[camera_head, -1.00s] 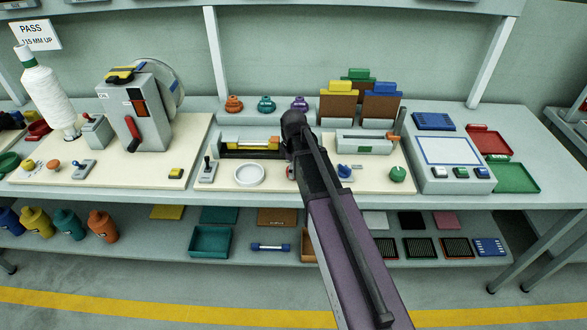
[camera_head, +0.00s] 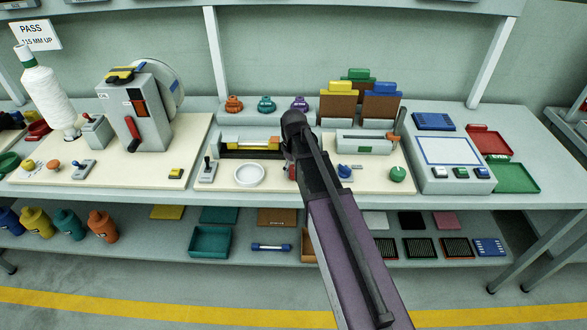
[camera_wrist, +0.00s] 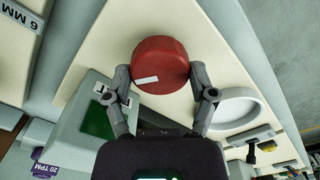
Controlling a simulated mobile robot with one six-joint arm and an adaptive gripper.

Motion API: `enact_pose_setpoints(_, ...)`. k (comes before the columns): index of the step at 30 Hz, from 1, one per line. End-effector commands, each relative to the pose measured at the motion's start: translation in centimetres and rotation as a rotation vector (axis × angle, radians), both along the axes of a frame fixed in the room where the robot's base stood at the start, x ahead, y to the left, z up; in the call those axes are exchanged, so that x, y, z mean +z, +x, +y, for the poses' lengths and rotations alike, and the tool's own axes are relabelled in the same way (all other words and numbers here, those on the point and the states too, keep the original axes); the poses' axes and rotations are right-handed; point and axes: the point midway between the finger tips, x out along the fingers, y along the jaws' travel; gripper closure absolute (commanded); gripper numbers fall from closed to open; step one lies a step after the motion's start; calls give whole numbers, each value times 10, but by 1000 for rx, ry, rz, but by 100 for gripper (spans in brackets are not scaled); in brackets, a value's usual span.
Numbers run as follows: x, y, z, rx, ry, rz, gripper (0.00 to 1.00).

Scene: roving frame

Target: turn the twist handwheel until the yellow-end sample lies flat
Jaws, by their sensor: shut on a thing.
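The twist handwheel is a round red knob (camera_wrist: 161,65) with a white stripe, seen in the wrist view. My gripper (camera_wrist: 160,88) is shut on it, with one finger at each side. In the head view only a sliver of red (camera_head: 291,172) shows beside my gripper, and my arm hides the rest. The yellow-end sample (camera_head: 252,141) sits in the dark slot of the fixture, left of my gripper. Yellow and orange parts show on it, but its exact tilt is too small to tell.
A white ring dish (camera_head: 249,176) and a small lever (camera_head: 208,170) stand left of my gripper. Blue (camera_head: 344,171) and green (camera_head: 398,174) knobs are on the right. A grey block with a green panel (camera_wrist: 97,122) is close to my gripper in the wrist view.

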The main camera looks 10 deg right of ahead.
Motion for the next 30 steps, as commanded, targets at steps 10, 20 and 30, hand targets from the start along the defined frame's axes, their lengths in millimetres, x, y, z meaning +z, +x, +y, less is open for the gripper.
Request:
enact_pose_setpoints(10, 0, -1, 0, -330, 1, 3, 75)
enact_pose_setpoints(20, 0, -2, 0, -642, 0, 3, 75)
enact_pose_setpoints(30, 0, -2, 0, -904, 1, 3, 75)
